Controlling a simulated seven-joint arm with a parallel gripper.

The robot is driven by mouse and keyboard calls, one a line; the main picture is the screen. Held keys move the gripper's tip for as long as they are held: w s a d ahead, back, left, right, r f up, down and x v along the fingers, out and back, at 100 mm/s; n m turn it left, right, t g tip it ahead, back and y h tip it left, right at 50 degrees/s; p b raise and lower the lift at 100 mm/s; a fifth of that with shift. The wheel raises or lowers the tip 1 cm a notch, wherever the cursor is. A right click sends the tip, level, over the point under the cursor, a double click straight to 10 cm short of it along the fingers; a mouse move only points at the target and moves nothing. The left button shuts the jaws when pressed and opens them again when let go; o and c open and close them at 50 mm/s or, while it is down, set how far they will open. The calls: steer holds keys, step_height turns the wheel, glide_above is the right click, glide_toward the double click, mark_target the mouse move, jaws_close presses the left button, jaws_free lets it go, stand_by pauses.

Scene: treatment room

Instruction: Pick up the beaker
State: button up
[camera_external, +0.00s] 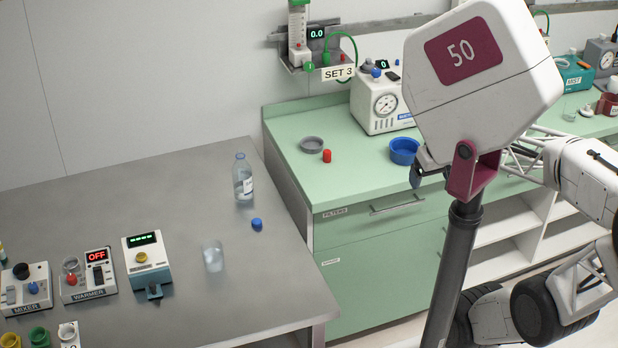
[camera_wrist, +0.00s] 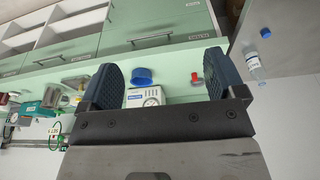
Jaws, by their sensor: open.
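A clear, empty-looking vessel that looks like the beaker (camera_external: 213,256) stands on the grey steel table in the external view, near its right front part. I cannot make it out in the wrist view. My gripper (camera_external: 416,176) is up and to the right of it, in front of the green counter and well apart from it. Only part of the gripper shows there. In the wrist view its two dark blue fingers (camera_wrist: 165,80) are spread wide with nothing held between them.
A clear bottle (camera_external: 243,178) and a blue cap (camera_external: 256,223) are behind the beaker. A device with a green display (camera_external: 148,258) and the warmer (camera_external: 88,276) are left of it. The green counter (camera_external: 350,175) holds a blue bowl (camera_external: 404,151), grey dish (camera_external: 312,145) and gauge box (camera_external: 383,100).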

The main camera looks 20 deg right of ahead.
steer(key=shift+o, duration=0.3)
steer(key=w+a+f+m+g+y, duration=0.2)
steer(key=w+a+f+m+y, duration=0.15)
steer(key=w+a, duration=0.6)
steer(key=w+a+f+m+g+y, duration=0.3)
steer(key=w+a+f+y, duration=0.15)
steer(key=a, duration=1.05)
steer(key=m+y, duration=0.5)
steer(key=m, duration=0.4)
glide_toward(213, 256)
steer(key=shift+w+a+f, duration=0.3)
steer(key=shift+w+f, duration=0.15)
steer(key=shift+w, duration=0.15)
steer(key=shift+w+a+f, duration=0.25)
steer(key=shift+w+f, duration=0.15)
steer(key=shift+w, duration=0.2)
steer(key=shift+w+a+f+y, duration=0.1)
steer(key=shift+a+f+y, duration=0.1)
steer(key=shift+f+y, duration=0.1)
steer(key=shift+a, duration=0.1)
steer(key=shift+x, duration=1.2)
